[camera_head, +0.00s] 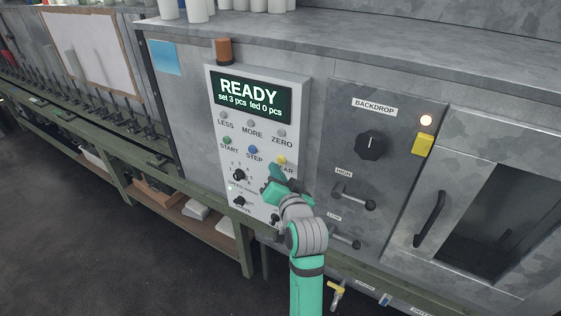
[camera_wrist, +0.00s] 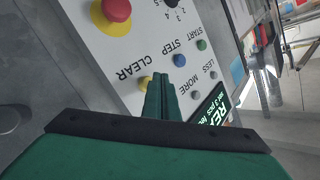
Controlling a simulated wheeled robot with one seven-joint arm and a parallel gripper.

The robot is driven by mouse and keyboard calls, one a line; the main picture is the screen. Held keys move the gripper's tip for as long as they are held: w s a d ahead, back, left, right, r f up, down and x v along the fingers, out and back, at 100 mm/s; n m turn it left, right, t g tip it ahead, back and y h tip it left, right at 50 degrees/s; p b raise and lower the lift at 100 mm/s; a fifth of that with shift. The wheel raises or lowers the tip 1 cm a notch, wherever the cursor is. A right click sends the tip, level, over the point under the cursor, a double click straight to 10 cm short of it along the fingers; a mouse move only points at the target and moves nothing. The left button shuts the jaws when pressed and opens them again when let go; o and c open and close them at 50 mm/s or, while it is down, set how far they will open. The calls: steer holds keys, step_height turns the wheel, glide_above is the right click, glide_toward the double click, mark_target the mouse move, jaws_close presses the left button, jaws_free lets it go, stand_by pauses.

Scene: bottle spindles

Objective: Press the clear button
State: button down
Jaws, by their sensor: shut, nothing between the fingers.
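The clear button is a small yellow button (camera_head: 281,160) on the white control panel (camera_head: 215,95), right of the blue STEP button, with its label partly hidden by my gripper in the head view. It also shows in the wrist view as a yellow button (camera_wrist: 145,83) by the word CLEAR, just left of my fingers. My gripper (camera_head: 272,178) is shut and empty in front of the panel, just below the clear button in the head view. In the wrist view my shut gripper (camera_wrist: 162,80) points at the panel between the yellow and blue buttons. I cannot tell whether it touches the panel.
The display (camera_head: 250,97) reads READY, set 3 pcs, fed 0 pcs. Nearby are the blue STEP button (camera_head: 253,149), the green START button (camera_head: 227,140) and a red emergency knob (camera_wrist: 117,9) on yellow. A grey panel with a BACKDROP knob (camera_head: 370,145) and levers stands to the right.

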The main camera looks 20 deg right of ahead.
steer(key=shift+s+a, duration=0.8)
steer(key=shift+a, duration=0.2)
steer(key=shift+s+a, duration=0.75)
steer(key=shift+a, duration=0.25)
steer(key=shift+f, duration=0.1)
steer(key=s+a+f+n, duration=0.1)
steer(key=s+a+f, duration=0.5)
steer(key=s+f, duration=0.3)
steer(key=s+a+f+n, duration=0.1)
steer(key=s+a+f, duration=0.55)
steer(key=f, duration=0.45)
steer(key=s+a+n+y, duration=0.1)
steer(key=s+a+n, duration=0.2)
steer(key=s, duration=1)
steer(key=s+a+f+n+y, duration=0.1)
steer(key=s+a+n, duration=0.2)
steer(key=s, duration=1.1)
steer(key=shift+s+f+n+g, duration=0.2)
steer(key=shift+f+n+g, duration=0.05)
steer(key=shift+n+g, duration=0.15)
